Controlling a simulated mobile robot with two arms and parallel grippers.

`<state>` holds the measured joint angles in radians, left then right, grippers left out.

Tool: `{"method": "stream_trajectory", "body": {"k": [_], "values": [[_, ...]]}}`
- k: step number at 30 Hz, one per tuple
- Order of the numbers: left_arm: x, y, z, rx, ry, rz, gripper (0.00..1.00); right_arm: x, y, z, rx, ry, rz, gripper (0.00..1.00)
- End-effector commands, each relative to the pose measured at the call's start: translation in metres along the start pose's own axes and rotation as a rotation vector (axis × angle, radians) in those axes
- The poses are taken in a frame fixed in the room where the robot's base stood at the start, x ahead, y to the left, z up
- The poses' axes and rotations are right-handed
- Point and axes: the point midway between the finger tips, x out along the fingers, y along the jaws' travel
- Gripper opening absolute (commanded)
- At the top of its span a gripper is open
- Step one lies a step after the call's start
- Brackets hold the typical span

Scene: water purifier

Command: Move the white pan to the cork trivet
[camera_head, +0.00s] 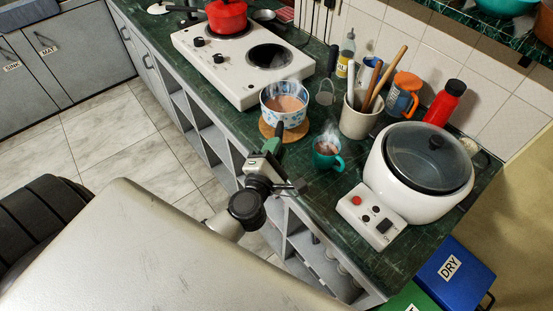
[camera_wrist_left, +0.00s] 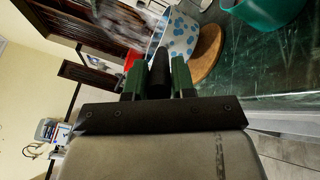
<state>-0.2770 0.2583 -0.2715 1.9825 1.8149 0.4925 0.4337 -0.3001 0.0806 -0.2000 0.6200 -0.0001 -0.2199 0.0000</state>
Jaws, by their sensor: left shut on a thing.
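The white pan (camera_head: 285,103) has blue patches and holds a brownish liquid. It is upright over the cork trivet (camera_head: 272,133), whose front part shows below it. I cannot tell whether its base touches the cork. My left gripper (camera_head: 274,146) is at the near side of the pan, shut on its dark handle. In the left wrist view the black handle (camera_wrist_left: 158,75) lies between the green fingers, with the pan (camera_wrist_left: 180,38) beyond and the cork trivet (camera_wrist_left: 208,50) beside it. My right gripper is not in view.
A steaming teal mug (camera_head: 326,157) stands right of the trivet. The stove (camera_head: 240,65) with a red pot (camera_head: 226,15) is behind. A utensil crock (camera_head: 360,120) and large white cooker (camera_head: 420,175) fill the right. The counter's front edge runs beneath my left arm.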

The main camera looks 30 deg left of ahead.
Motion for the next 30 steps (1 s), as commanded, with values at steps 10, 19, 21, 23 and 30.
{"method": "stream_trajectory", "body": {"k": [10,19,21,23,30], "values": [[-0.001,-0.031,-0.018,0.002,-0.002,0.003,0.00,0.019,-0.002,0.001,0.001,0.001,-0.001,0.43],[-0.001,-0.033,-0.019,0.002,-0.001,0.003,0.00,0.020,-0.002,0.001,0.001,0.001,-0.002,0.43],[-0.001,-0.034,-0.020,0.000,0.001,-0.001,0.29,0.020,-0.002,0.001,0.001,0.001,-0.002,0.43],[-0.001,-0.034,-0.020,0.000,0.001,-0.001,0.39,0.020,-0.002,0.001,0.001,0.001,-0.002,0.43],[-0.001,-0.034,-0.020,0.000,0.001,-0.001,0.50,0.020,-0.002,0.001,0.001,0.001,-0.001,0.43]]}}
